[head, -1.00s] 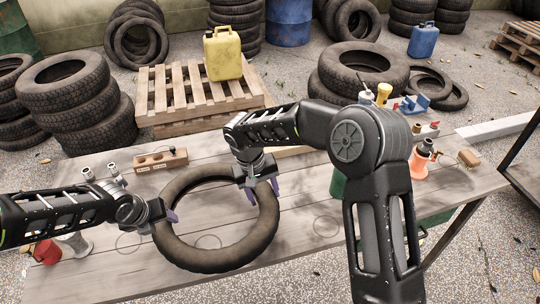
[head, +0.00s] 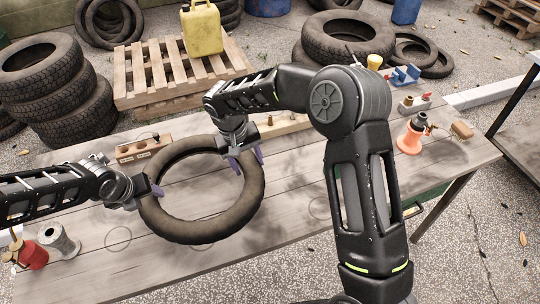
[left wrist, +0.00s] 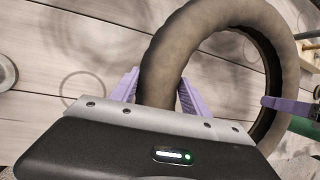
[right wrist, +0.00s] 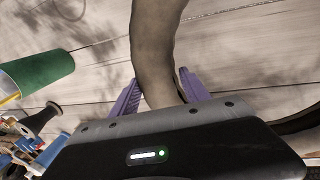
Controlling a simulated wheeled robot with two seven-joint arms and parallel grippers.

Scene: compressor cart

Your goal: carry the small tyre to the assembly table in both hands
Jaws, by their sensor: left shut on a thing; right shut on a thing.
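The small tyre (head: 203,234) is a thin dark ring over the middle of the wooden table (head: 290,190) in the head view. My left gripper (head: 150,190) is shut on its left side; in the left wrist view the purple fingers (left wrist: 158,92) straddle the tyre (left wrist: 215,22). My right gripper (head: 246,160) is shut on its upper right side; in the right wrist view its fingers (right wrist: 160,92) sit on both sides of the tyre (right wrist: 158,45). Whether the tyre touches the tabletop is hard to tell.
A wooden block with holes (head: 143,149) lies behind the tyre. A pallet with a yellow can (head: 202,30) is beyond the table.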

